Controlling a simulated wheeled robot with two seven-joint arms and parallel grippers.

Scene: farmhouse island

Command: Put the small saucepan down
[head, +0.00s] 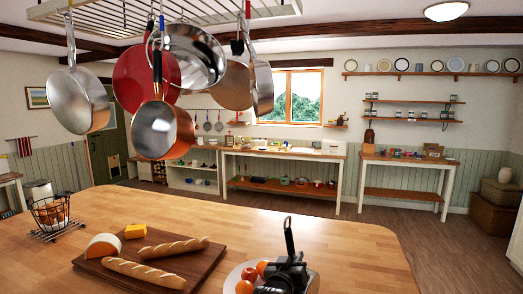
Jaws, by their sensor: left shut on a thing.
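My left gripper (285,277) is at the bottom centre, over the near part of the wooden island top. It is shut on the small saucepan by its dark handle (289,236), which stands upright above the jaws. The pan's body is hidden behind or below the gripper, so I cannot tell whether it touches anything. My right gripper is not in view.
A pale fruit bowl (229,281) with orange and red fruit is close beside my left gripper. A board (194,267) with bread and cheese and a wire basket (50,213) stand left. The island top (355,245) is bare on the right. Several pans (155,130) hang overhead.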

